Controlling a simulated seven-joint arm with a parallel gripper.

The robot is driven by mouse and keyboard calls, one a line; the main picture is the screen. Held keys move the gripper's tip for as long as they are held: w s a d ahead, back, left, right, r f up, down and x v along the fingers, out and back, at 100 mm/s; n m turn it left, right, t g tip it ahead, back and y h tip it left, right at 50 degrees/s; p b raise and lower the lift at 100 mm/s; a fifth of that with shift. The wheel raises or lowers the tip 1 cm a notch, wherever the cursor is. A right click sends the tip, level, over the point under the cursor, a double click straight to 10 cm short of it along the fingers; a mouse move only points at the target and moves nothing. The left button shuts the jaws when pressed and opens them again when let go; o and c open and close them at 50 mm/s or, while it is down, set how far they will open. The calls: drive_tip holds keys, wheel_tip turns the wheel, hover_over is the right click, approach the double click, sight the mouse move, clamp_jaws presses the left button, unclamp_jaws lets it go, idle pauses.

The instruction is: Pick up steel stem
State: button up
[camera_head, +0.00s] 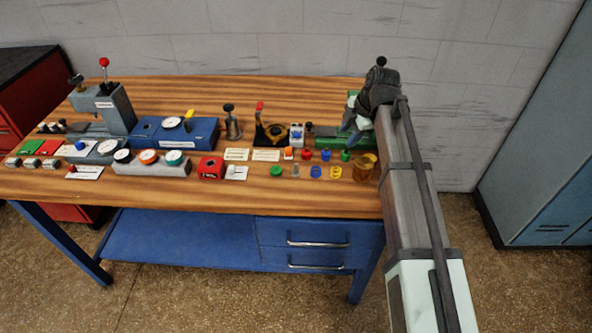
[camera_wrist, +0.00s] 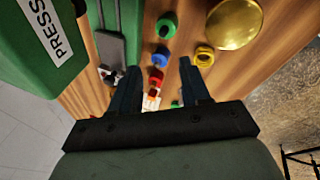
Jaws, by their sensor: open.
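My gripper (camera_wrist: 160,78) is open in the wrist view, its two dark fingers apart with nothing held between them. In the head view my wrist is over the right end of the wooden bench, beside the green press. I cannot identify the steel stem with certainty. A small grey piece (camera_head: 295,171) stands in the front row of coloured parts in the head view and may be it. In the wrist view, small red parts (camera_wrist: 156,76) lie beyond and between the fingers, with blue (camera_wrist: 161,56) and green (camera_wrist: 166,26) parts farther up.
The green press (camera_wrist: 75,40) is close on the wrist view's left. A brass bowl (camera_wrist: 235,22) and yellow ring (camera_wrist: 204,57) lie to the right. The bench (camera_head: 300,198) also carries a blue unit (camera_head: 203,136), a red block (camera_head: 211,168) and a grey lever device (camera_head: 112,108). Its front strip is clear.

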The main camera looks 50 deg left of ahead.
sight(296, 164)
drive_tip(key=s+a+r+n+h, duration=0.2)
drive_tip(key=s+a+n, duration=0.15)
drive_tip(key=s, duration=0.35)
drive_tip(key=s+a+r+n+h, duration=0.2)
drive_tip(key=s+a+r+n, duration=0.15)
drive_tip(key=s, duration=0.35)
drive_tip(key=shift+m, duration=0.5)
wheel_tip(296, 164, down, 9)
drive_tip(key=shift+a+f, duration=0.15)
drive_tip(key=shift+s+f, duration=0.2)
drive_tip(key=shift+f, duration=2.45)
clamp_jaws()
